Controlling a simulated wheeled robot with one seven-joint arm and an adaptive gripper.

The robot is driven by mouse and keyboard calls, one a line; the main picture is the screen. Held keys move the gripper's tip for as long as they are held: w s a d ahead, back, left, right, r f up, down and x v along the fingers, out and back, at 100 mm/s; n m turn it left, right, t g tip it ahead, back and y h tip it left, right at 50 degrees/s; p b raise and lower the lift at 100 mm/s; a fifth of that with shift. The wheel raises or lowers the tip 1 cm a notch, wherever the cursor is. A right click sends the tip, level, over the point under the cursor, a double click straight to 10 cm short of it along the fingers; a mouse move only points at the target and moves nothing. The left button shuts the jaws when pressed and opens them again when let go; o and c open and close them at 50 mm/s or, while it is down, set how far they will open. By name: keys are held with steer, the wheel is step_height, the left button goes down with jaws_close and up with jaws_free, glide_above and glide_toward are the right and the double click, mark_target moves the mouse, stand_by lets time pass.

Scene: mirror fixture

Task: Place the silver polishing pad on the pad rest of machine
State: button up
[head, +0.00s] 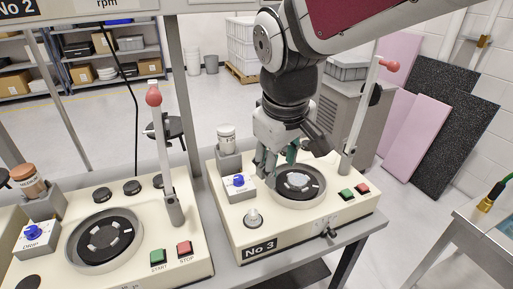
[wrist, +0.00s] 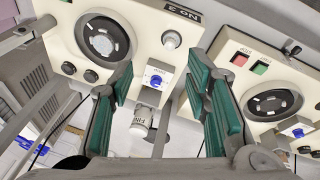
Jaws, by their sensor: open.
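A pale silvery disc (head: 299,181), which looks like the silver polishing pad, lies in the middle of the black round platen (head: 275,190) on the No 3 machine (head: 235,222). The disc also shows at the upper left of the wrist view (wrist: 101,43). My gripper (head: 279,160) is open, with teal fingers pointing down, above the machine just behind and left of the platen. In the wrist view its fingers (wrist: 160,68) stand wide apart with nothing held between them. The pad lies outside them. I cannot tell which part is the pad rest; my gripper hides some of the machine's back.
A white bottle (head: 226,140) and a blue-knob box (head: 238,186) stand left of my gripper. A lever with a red ball (head: 389,65) rises at the right. A white knob (head: 253,219) is in front. The No 2 machine (head: 140,265) stands to the left.

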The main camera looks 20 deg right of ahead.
steer(key=s+r+m+t+y, duration=0.1)
steer(key=s+r+m+t, duration=0.1)
steer(key=s, duration=0.7)
steer(key=shift+s+a+r+m, duration=0.15)
steer(key=shift+a+r+m, duration=0.2)
steer(key=shift+r+m, duration=0.45)
